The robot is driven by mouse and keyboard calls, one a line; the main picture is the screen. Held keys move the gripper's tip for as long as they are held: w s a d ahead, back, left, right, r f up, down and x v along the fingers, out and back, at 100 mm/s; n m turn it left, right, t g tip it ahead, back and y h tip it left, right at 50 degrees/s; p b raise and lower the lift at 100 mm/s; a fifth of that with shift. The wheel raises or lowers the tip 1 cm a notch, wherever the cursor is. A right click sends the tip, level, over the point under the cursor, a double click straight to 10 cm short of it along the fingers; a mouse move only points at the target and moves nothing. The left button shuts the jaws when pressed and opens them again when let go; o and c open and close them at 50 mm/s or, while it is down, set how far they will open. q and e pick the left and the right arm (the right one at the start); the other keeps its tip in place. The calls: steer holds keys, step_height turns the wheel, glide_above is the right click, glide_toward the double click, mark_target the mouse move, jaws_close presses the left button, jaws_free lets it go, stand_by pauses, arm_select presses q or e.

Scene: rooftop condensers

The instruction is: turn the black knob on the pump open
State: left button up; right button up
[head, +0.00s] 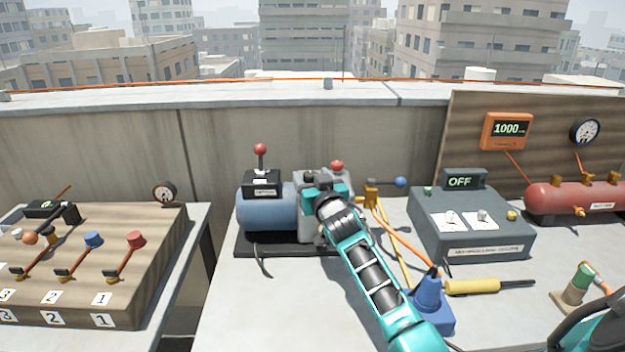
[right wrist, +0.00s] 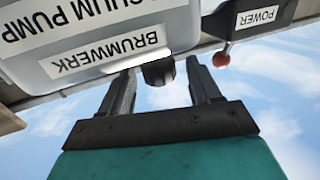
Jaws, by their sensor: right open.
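The vacuum pump, with a blue motor (head: 266,212) and a grey housing, stands on a black base on the table in the head view. My right gripper (head: 322,188) is at the grey housing and hides part of it. In the right wrist view the picture is upside down. There the black knob (right wrist: 158,72) sits at the edge of the housing with the BRUMWERK label (right wrist: 105,53). My open right gripper (right wrist: 160,66) has one finger on each side of the knob, with gaps visible. The knob cannot be made out in the head view. My left gripper is not in view.
A red-balled lever (head: 260,150) rises from the POWER box beside the gripper. A brass valve with a blue ball (head: 400,182) stands to the right.

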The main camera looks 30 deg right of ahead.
steer(key=c, duration=1)
steer(key=shift+d+r+n+y+p, duration=0.1)
steer(key=shift+d+n+y+p, duration=0.15)
steer(key=shift+n+y+p, duration=0.5)
steer(key=shift+c, duration=0.3)
steer(key=shift+y+p, duration=0.3)
steer(key=shift+y, duration=0.35)
steer(key=shift+d+n+t+y, duration=0.2)
steer(key=shift+n+t+y, duration=0.1)
steer(key=shift+n+y, duration=0.6)
steer(key=n+y, duration=0.2)
steer(key=y, duration=0.1)
steer(key=n+y+b, duration=0.1)
steer(key=y, duration=0.1)
steer(key=shift+d, duration=0.25)
steer(key=shift+w+d+n+g+y+b, duration=0.15)
steer(key=shift+n+g+y+b, duration=0.95)
steer(key=shift+y, duration=0.8)
steer(key=shift+n+g+y+b, duration=0.5)
steer(key=shift+n+y, duration=0.35)
steer(key=shift+y, duration=0.15)
